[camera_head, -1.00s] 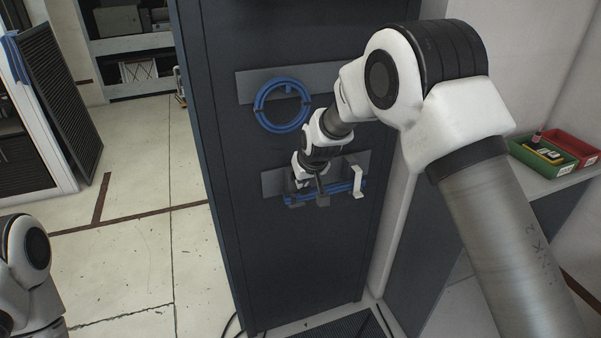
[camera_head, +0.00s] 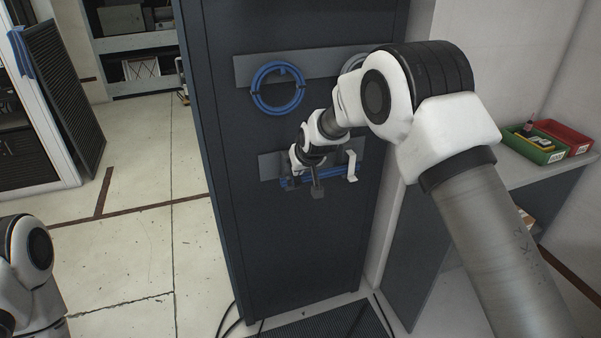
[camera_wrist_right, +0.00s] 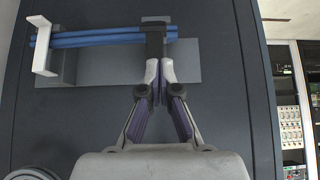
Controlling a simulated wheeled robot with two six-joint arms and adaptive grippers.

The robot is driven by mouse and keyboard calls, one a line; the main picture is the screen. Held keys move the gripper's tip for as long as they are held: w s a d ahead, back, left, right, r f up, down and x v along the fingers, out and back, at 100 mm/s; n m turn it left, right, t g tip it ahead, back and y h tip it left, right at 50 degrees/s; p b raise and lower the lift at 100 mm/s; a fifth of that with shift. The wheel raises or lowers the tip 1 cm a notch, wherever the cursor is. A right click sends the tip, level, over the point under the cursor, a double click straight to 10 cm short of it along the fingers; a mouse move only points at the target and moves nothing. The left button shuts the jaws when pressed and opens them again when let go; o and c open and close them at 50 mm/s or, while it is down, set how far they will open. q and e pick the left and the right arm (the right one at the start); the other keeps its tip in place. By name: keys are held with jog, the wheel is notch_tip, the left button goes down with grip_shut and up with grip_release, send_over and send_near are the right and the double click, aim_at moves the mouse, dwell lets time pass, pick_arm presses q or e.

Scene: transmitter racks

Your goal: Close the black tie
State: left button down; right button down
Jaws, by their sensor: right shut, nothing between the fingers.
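The black tie (camera_wrist_right: 154,38) crosses over the blue cables (camera_wrist_right: 95,40) on the rack panel in the right wrist view. In the head view its blocky dark end (camera_head: 317,193) hangs below the cables. I cannot tell whether it is fully closed. A white tie (camera_wrist_right: 42,48) stands on the same cables; in the head view it is on the right (camera_head: 351,166). My right gripper (camera_wrist_right: 159,70) is shut and empty, its tips right at the near end of the black tie. I cannot tell if they touch it. My left gripper is out of view.
A coiled blue cable (camera_head: 277,88) hangs above on the dark rack (camera_head: 290,240); another coil is partly hidden behind my right arm. A shelf at right carries a green bin (camera_head: 535,150) and a red bin (camera_head: 567,138). The floor left of the rack is clear.

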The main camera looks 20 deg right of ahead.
jog(key=shift+w+f+b, duration=0.15)
jog(key=shift+f+b, duration=0.5)
jog(key=shift+b, duration=0.05)
jog(key=shift+r, duration=0.35)
jog(key=shift+r+p, duration=0.1)
jog(key=shift+p, duration=0.25)
jog(key=shift+r+p, duration=0.6)
jog(key=shift+r, duration=0.05)
